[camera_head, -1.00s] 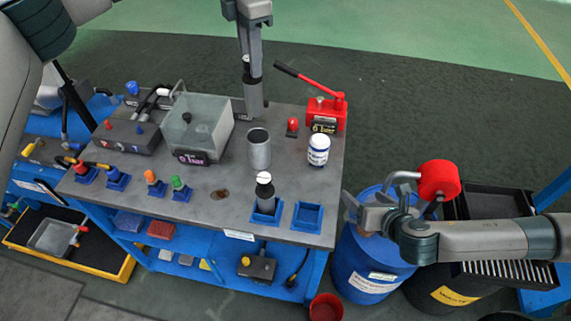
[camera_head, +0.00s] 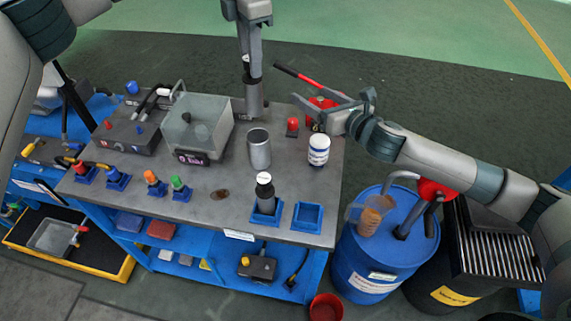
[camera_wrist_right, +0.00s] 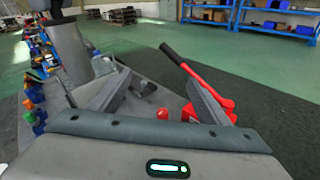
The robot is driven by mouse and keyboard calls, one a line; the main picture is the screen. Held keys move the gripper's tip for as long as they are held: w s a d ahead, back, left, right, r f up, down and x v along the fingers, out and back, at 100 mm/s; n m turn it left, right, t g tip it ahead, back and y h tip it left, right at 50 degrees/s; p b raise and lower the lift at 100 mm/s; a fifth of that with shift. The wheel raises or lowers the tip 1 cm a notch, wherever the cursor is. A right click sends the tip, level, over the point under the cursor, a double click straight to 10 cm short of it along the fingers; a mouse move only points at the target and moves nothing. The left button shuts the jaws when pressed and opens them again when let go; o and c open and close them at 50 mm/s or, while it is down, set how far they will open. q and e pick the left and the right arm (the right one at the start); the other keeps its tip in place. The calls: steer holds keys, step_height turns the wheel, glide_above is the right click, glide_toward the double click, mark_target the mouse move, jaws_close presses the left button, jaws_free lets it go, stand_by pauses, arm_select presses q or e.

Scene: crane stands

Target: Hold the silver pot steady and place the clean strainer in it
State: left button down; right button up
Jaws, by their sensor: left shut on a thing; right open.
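The silver pot (camera_head: 259,152) appears to be the open-topped metal cylinder standing upright near the middle of the bench top. My left gripper (camera_head: 253,78) is behind it, shut on a grey upright cylinder (camera_head: 255,100) with a dark upper part, apart from the pot. I cannot tell which cylinder is the clean strainer. My right gripper (camera_head: 333,100) is open and empty over the bench's right side, in front of the red hand pump (camera_head: 323,103).
A white bottle (camera_head: 319,150) and red knob (camera_head: 292,126) stand right of the pot; a clear tank (camera_head: 198,130) stands left. An empty blue holder (camera_head: 308,217) is at the front. A clear cup with brown content (camera_head: 369,222) is at the blue drum (camera_head: 370,262).

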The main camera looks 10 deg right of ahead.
mark_target(260, 153)
steer(key=s+a+f+n+g, duration=0.1)
steer(key=s+a+f, duration=0.2)
steer(key=f, duration=0.1)
steer(key=s+a+f+n+g, duration=0.1)
steer(key=s+a+f, duration=0.2)
steer(key=s+f, duration=0.1)
steer(key=s+a+f+n+g, duration=0.1)
steer(key=s+a+f, duration=0.2)
steer(key=f, duration=0.2)
steer(key=shift+s+f+n+y, duration=0.15)
steer(key=shift+s+n+y, duration=0.15)
steer(key=shift+s+n, duration=0.1)
steer(key=shift+w+a, duration=0.1)
steer(key=shift+x, duration=5.9)
steer(key=shift+c, duration=0.3)
steer(key=c, duration=1.2)
arm_select(q)
steer(key=m, duration=0.1)
steer(key=f+m, duration=0.1)
steer(key=m, duration=0.1)
steer(key=shift+s, duration=0.1)
arm_select(e)
steer(key=shift+c, duration=0.2)
arm_select(q)
steer(key=shift+f+m, duration=0.15)
steer(key=shift+m, duration=0.6)
steer(key=shift+f+m, duration=0.15)
steer(key=shift+m, duration=0.6)
arm_select(e)
steer(key=shift+f, duration=0.1)
